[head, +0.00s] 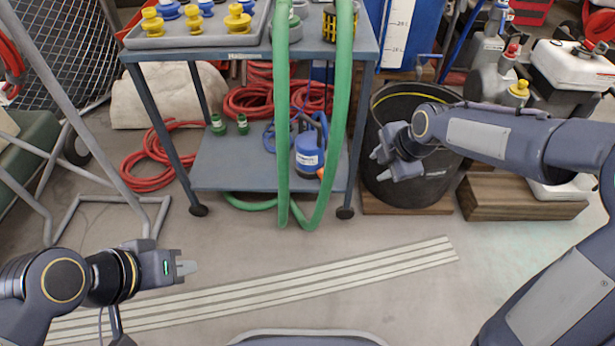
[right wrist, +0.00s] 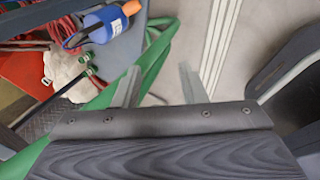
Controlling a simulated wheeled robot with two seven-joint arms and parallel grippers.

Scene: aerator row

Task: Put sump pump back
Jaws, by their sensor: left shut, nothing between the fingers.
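The sump pump (head: 309,152) is blue with a white label and an orange part near its base. It stands on the lower shelf (head: 225,168) of the grey cart, just right of the hanging green hose (head: 283,120). In the right wrist view the pump (right wrist: 104,25) shows at the upper left, beyond the fingers. My right gripper (head: 390,164) is open and empty, in front of the black bucket and to the right of the pump, apart from it. Its two fingers (right wrist: 160,85) stand apart in the wrist view. My left gripper (head: 188,267) is shut and empty over the floor at the lower left.
The cart's top (head: 240,53) carries a grey tray (head: 195,41) of yellow and blue parts. Two green fittings (head: 230,125) stand on the lower shelf. A black bucket (head: 425,185) stands right of the cart on a wooden base. Red hose (head: 150,165) lies behind. The striped floor in front is clear.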

